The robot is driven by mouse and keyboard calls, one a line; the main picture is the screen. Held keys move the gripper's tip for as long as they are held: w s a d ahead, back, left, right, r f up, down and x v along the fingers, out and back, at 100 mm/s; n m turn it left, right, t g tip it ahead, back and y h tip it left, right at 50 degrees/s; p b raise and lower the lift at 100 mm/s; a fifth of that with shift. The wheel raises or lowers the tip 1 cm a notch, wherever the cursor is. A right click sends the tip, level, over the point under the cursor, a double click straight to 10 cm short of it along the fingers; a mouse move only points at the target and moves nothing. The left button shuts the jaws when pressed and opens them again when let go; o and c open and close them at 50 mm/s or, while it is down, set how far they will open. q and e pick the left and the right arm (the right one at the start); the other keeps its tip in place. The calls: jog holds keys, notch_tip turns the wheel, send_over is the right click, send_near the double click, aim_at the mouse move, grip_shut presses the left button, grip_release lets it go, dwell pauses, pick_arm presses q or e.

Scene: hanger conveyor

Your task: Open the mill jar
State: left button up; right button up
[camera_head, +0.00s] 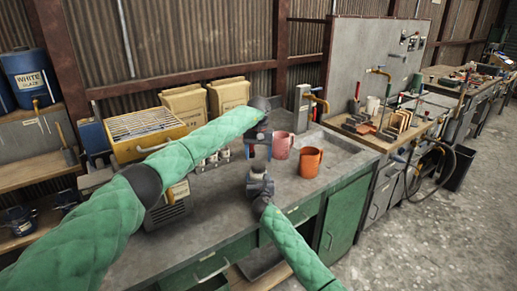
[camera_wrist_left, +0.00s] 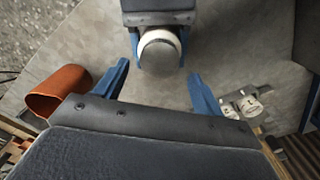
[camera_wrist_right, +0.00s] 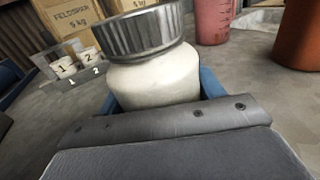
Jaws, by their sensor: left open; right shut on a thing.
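The mill jar (camera_wrist_right: 155,78) has a cream-white body and a ribbed grey metal lid (camera_wrist_right: 145,35), which sits on top. In the right wrist view, my right gripper (camera_wrist_right: 160,98) is shut around the jar's body below the lid. In the left wrist view, the round lid (camera_wrist_left: 159,52) shows from above, between the blue fingers of my right gripper. My left gripper (camera_wrist_left: 162,88) is open and empty, its fingers apart and not touching the lid. In the head view, my left gripper (camera_head: 259,147) hangs above my right gripper (camera_head: 260,180); the jar is mostly hidden there.
An orange mug (camera_head: 310,163) and a pink cup (camera_head: 282,146) stand on the grey bench just right of the grippers. A yellow machine (camera_head: 147,130) stands at left.

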aim_at(258, 165)
pick_arm(q)
jog(key=shift+f, duration=2.1)
pick_arm(e)
jog(key=shift+r, duration=0.1)
